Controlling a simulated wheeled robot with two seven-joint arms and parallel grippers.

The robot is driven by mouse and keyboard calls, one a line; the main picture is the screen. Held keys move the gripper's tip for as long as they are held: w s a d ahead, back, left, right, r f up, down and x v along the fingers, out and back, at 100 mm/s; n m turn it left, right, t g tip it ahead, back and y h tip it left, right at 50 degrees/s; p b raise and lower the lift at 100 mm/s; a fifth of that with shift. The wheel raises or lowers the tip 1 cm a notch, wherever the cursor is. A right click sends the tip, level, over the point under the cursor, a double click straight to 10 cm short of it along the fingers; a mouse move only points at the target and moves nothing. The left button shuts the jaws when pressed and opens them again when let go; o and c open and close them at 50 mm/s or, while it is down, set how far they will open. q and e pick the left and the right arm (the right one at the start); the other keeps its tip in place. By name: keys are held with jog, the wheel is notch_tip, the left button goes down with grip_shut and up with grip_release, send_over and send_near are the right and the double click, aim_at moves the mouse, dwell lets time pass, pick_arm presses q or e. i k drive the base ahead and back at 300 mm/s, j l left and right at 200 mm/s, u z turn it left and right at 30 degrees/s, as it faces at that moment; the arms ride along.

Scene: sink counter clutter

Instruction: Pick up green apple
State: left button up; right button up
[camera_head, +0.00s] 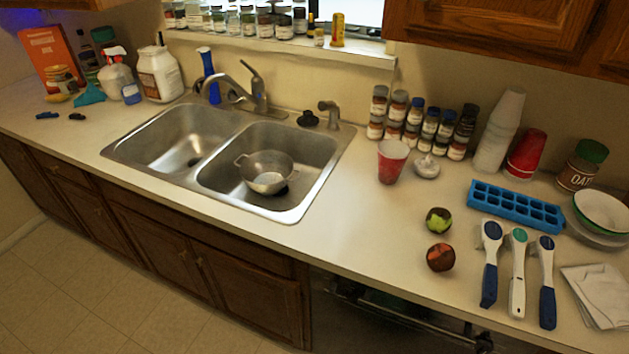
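The green apple (438,220) sits on the counter right of the sink, green with a dark brownish patch on top. A dark red apple (440,257) sits just in front of it, with a small gap between them. Nothing covers the green apple from this view. I cannot make out either of my grippers in the head view.
A red cup (392,161) and a small whitish item (426,166) stand behind the apples. A blue ice tray (515,207) and several handled tools (518,271) lie to the right. The sink (270,160) holds a metal colander (266,172). Counter left of the apples is clear.

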aim_at(439, 220)
jog(key=k+l+u, duration=0.5)
jog(key=l, duration=0.2)
jog(key=k+l+u, duration=0.5)
jog(key=k, duration=0.25)
jog(key=i+j, duration=0.05)
